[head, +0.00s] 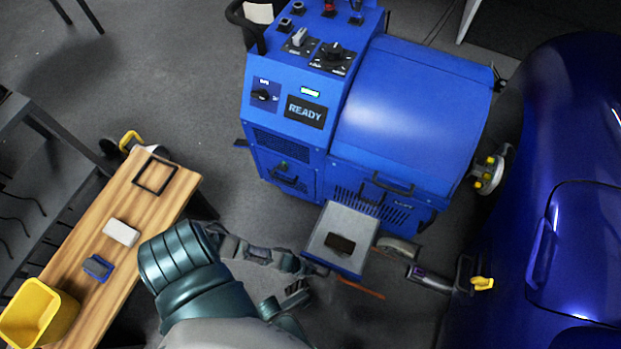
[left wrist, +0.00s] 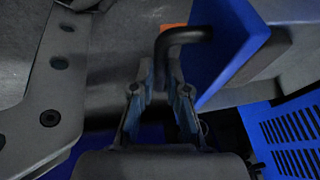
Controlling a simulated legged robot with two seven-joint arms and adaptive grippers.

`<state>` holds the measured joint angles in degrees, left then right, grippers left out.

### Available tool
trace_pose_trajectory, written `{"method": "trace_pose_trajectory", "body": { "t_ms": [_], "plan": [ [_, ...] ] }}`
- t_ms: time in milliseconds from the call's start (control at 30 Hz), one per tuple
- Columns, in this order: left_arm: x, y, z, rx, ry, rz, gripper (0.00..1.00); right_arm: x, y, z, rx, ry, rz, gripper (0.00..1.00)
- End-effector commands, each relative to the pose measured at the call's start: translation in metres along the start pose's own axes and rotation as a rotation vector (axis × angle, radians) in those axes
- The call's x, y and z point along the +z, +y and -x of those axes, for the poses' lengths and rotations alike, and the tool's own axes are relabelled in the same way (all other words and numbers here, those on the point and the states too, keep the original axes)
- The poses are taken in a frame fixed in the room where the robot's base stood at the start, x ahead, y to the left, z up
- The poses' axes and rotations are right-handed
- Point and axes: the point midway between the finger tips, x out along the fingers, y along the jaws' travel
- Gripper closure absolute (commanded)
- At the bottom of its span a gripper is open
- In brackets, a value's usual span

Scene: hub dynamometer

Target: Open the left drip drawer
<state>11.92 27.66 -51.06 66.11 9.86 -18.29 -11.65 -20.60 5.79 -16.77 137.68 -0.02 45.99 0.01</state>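The blue dynamometer (head: 405,110) has a grey, open-topped drawer (head: 350,218) standing out from its lower front. A dark block (head: 340,243) lies inside the drawer. My left gripper (head: 305,266) is at the drawer's outer end. In the left wrist view, a black bent handle (left wrist: 185,35) runs beside a blue panel (left wrist: 232,50). The two fingertips of my left gripper (left wrist: 160,75) close in on either side of the handle's downward leg and appear to hold it. My right gripper is not seen.
A wooden bench (head: 150,215) at left carries a yellow bin (head: 38,315), a white block (head: 121,232) and a blue item (head: 97,268). A shiny blue car body (head: 570,200) stands close at right. Grey floor (head: 170,80) is clear left of the machine.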

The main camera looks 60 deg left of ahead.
Motion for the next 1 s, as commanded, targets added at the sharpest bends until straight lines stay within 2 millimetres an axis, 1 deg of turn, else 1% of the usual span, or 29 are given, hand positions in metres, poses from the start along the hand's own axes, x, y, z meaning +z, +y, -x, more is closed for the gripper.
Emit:
{"method": "trace_pose_trajectory", "body": {
  "t_ms": [33, 67, 100, 400, 533, 667, 900, 1000],
  "plan": [
    [0.001, -0.001, 0.000, -0.001, -0.002, 0.000, 0.73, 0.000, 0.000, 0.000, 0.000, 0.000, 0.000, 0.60],
    [0.001, -0.001, 0.000, -0.001, -0.002, 0.000, 0.66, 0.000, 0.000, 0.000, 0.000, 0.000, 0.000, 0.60],
    [0.001, -0.001, 0.000, -0.001, -0.001, 0.000, 0.61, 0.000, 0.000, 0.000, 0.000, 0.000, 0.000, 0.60],
    [0.001, 0.000, 0.001, 0.000, 0.000, 0.000, 0.61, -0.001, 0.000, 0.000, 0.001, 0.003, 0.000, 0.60],
    [0.002, 0.000, 0.010, 0.000, 0.000, 0.000, 0.61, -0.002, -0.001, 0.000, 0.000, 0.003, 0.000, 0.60],
    [0.002, 0.000, 0.029, 0.001, 0.000, -0.001, 0.61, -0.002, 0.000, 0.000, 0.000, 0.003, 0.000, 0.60],
    [0.002, 0.000, 0.079, 0.001, -0.001, -0.001, 0.61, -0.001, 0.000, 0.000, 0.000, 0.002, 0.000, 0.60],
    [0.002, 0.000, 0.097, 0.001, -0.001, -0.002, 0.61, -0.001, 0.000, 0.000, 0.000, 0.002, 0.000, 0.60]
  ]
}}
